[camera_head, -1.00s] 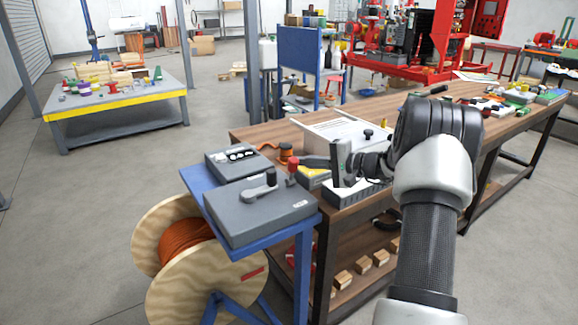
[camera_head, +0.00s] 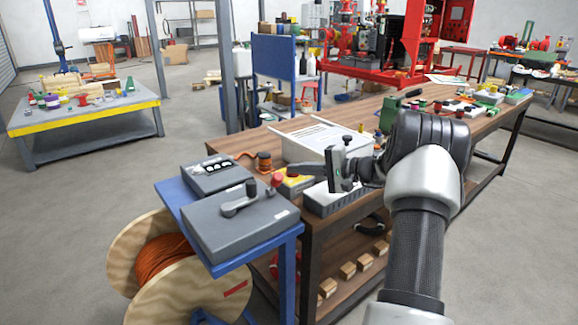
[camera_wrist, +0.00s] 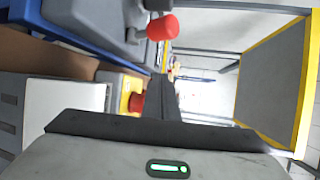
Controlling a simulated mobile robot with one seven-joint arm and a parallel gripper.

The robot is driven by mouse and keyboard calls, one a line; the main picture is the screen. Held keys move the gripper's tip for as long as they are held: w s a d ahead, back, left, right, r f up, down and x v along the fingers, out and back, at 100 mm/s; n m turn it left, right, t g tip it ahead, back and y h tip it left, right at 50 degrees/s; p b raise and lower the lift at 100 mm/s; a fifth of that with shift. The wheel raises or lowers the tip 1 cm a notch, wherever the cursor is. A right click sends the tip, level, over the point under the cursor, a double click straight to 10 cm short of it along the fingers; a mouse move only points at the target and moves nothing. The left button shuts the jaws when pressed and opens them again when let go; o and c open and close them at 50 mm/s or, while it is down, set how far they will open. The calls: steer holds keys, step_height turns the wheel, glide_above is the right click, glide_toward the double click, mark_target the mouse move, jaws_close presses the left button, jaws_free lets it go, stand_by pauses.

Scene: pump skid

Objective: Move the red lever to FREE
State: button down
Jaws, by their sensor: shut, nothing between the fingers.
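The red lever is a dark grey arm with a red knob (camera_head: 277,180) at its end, on top of a grey box (camera_head: 240,226). Its arm points right and slightly away in the head view. In the wrist view the red knob (camera_wrist: 163,27) shows at the top, beside the grey box (camera_wrist: 85,18). My gripper (camera_head: 337,169) is shut and empty, to the right of the knob and apart from it. Its closed fingers (camera_wrist: 162,92) point toward the area below the knob in the wrist view. I cannot read any FREE marking.
A second grey box (camera_head: 215,176) with switches sits behind on the same blue stand (camera_head: 262,254). A yellow box with a red button (camera_head: 291,186) and a white-topped box (camera_head: 318,140) stand close by on the wooden bench (camera_head: 400,105). A cable reel (camera_head: 122,260) stands below.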

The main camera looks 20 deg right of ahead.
steer(key=s+d, duration=0.1)
steer(key=s+d+f, duration=0.1)
steer(key=s, duration=0.1)
steer(key=s+d+f, duration=0.1)
steer(key=shift+s+d+p, duration=0.3)
steer(key=shift+s+d, duration=0.05)
steer(key=shift+d, duration=0.05)
steer(key=shift+r, duration=0.15)
